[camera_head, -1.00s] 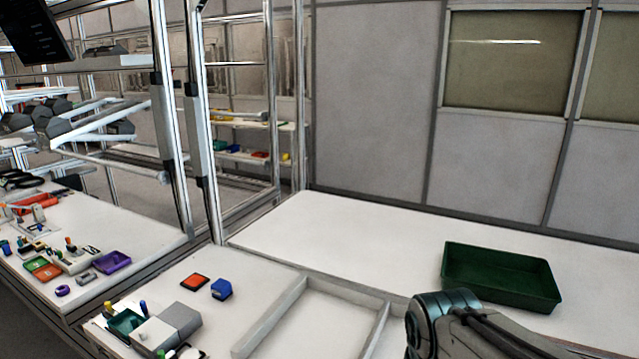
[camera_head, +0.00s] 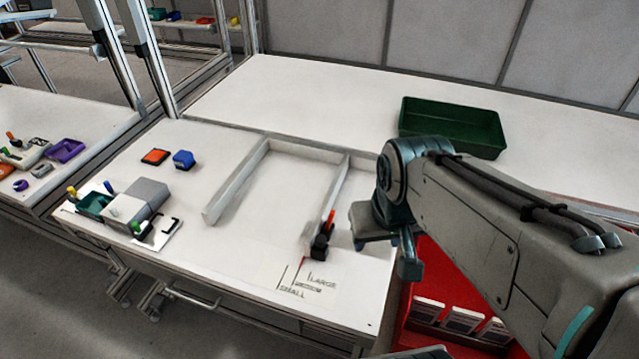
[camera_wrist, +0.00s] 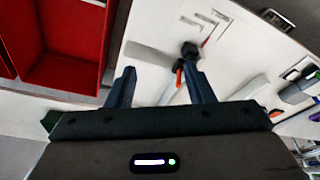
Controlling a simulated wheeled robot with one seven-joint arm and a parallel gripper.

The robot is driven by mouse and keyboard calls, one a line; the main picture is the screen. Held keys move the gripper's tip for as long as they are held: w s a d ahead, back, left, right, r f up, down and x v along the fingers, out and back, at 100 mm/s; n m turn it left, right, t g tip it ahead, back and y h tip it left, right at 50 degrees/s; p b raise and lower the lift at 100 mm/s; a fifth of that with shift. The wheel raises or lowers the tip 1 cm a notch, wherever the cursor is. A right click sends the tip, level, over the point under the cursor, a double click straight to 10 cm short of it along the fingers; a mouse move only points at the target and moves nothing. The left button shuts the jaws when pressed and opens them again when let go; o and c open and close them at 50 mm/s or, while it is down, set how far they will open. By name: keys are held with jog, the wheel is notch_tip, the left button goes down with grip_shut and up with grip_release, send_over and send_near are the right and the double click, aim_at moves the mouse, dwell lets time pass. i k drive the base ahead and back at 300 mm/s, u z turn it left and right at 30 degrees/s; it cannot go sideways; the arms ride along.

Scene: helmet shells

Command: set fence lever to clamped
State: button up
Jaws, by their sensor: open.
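The fence lever (camera_head: 330,217) is a small red-orange handle on a black block (camera_head: 320,245) at the front end of a grey fence bar (camera_head: 341,185). The lever lies roughly along the bar; I cannot tell its setting. Size marks reading small, medium and large lie on the table in front of it. In the wrist view the lever (camera_wrist: 180,75) and its black block (camera_wrist: 190,49) show near the right finger, beyond the fingertips. My gripper (camera_wrist: 160,68) is open and empty, to the right of the lever in the head view.
A red bin (camera_head: 425,290) with white cards stands below my arm at right. A dark green tray (camera_head: 450,125) sits on the back table. Orange and blue blocks (camera_head: 183,160) and a grey box (camera_head: 137,203) lie left. The tabletop between the bars is clear.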

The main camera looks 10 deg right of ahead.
aim_at(329, 225)
jog(key=k, duration=0.5)
jog(key=u, duration=2.05)
jog(key=i, duration=1.15)
jog(key=z, duration=3)
jog(key=i, duration=0.5)
jog(key=u, duration=0.05)
